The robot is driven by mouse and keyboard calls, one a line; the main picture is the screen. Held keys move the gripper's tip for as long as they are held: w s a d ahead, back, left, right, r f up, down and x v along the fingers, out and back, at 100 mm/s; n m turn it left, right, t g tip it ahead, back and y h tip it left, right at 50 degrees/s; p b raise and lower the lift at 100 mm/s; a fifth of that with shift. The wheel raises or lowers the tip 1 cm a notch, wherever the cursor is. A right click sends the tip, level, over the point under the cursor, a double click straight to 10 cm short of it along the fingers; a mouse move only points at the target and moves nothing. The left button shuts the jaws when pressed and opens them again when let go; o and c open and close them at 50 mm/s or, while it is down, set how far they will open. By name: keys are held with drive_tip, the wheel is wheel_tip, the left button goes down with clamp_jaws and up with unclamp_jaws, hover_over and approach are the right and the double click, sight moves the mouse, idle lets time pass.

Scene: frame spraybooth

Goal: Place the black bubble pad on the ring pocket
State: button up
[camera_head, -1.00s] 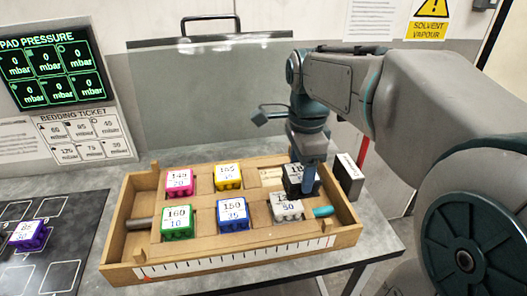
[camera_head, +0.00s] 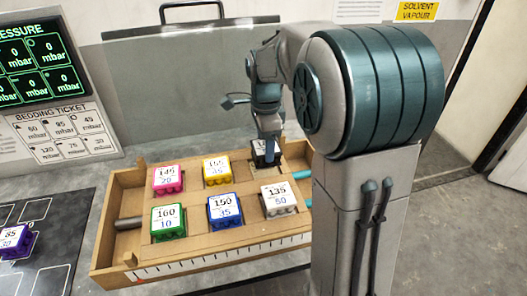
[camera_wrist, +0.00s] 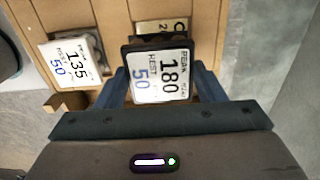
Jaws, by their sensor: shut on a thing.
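The black bubble pad (camera_head: 268,158) has a white top label, which reads 180 and 50 in the wrist view (camera_wrist: 160,75). It is at the back right slot of the wooden tray (camera_head: 110,225). My gripper (camera_head: 268,138) comes down on it from above. In the wrist view my gripper (camera_wrist: 163,88) has a blue finger on each side of the pad and is shut on it. I cannot tell whether the pad is clear of the slot. The dark mat (camera_head: 62,240) at the left has white pocket outlines; I cannot tell which is the ring pocket.
Pink (camera_head: 167,179), yellow (camera_head: 217,170), green (camera_head: 168,222), blue (camera_head: 225,209) and white (camera_head: 279,199) pads sit in the tray. A purple pad (camera_head: 16,242) is on the mat. A pressure screen (camera_head: 38,65) and ticket (camera_head: 62,132) stand behind.

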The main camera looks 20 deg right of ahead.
sight(264, 154)
drive_tip(key=shift+w+f, duration=0.25)
drive_tip(key=shift+f, duration=1.9)
drive_tip(key=shift+f, duration=0.1)
drive_tip(key=shift+f, duration=0.15)
drive_tip(key=o, duration=1)
